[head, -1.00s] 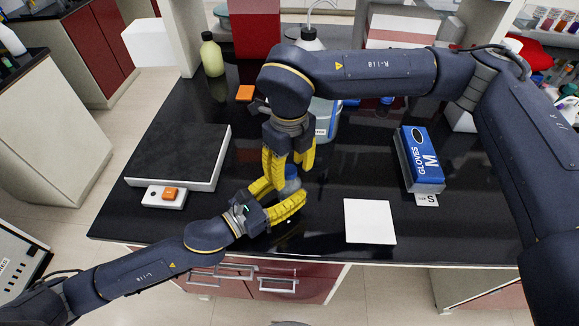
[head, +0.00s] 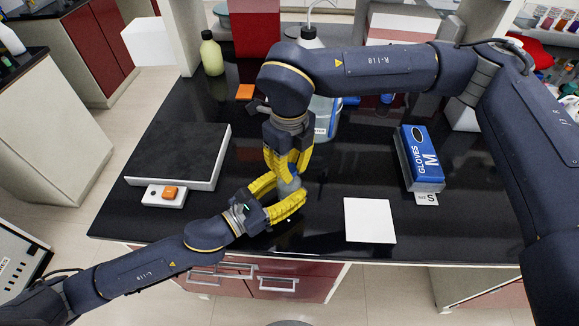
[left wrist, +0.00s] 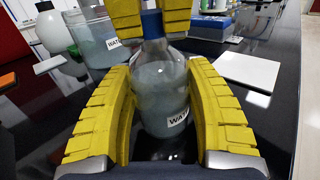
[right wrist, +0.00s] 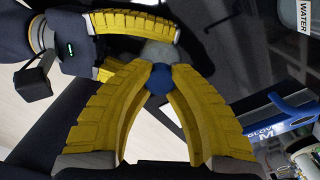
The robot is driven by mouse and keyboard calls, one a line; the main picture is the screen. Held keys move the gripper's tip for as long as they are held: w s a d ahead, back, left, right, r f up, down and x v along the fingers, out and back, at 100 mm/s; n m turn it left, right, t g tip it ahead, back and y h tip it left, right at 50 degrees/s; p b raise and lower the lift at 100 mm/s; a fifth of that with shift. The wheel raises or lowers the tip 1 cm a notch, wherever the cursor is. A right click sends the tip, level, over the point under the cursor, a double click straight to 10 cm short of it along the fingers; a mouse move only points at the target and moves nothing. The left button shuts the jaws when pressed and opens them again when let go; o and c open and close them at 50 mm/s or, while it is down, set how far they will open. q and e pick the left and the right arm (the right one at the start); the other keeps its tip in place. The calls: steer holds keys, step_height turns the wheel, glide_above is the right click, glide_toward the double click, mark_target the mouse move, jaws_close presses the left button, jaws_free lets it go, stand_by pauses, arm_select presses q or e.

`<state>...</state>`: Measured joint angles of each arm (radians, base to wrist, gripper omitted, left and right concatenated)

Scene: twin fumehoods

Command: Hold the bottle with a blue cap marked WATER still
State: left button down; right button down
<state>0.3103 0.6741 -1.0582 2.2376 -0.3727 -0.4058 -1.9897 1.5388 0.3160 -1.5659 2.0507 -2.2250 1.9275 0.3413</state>
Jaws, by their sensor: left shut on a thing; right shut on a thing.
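The bottle with a blue cap (left wrist: 158,92) stands upright on the black bench, with part of its WATER label showing in the left wrist view. My left gripper (head: 289,190) is shut around its clear body, one yellow finger on each side. My right gripper (head: 285,170) comes from above and is shut on the blue cap (right wrist: 158,78), which also shows between its fingers in the left wrist view (left wrist: 152,22). In the head view the fingers hide most of the bottle.
A larger container marked WATER (left wrist: 95,42) stands behind. A dark-topped slab (head: 180,152) lies left, a white square plate (head: 369,220) right, and a blue GLOVES box (head: 421,157) farther right. The bench's front edge is close.

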mark_target(289, 168)
steer(key=shift+r, duration=0.35)
stand_by(0.6)
steer(key=shift+r, duration=0.7)
steer(key=shift+r, duration=2.05)
arm_select(q)
steer(key=shift+c, duration=2.4)
jaws_free()
steer(key=shift+a, duration=0.1)
steer(key=v, duration=1.1)
steer(key=shift+s+a, duration=0.25)
steer(key=shift+s, duration=0.1)
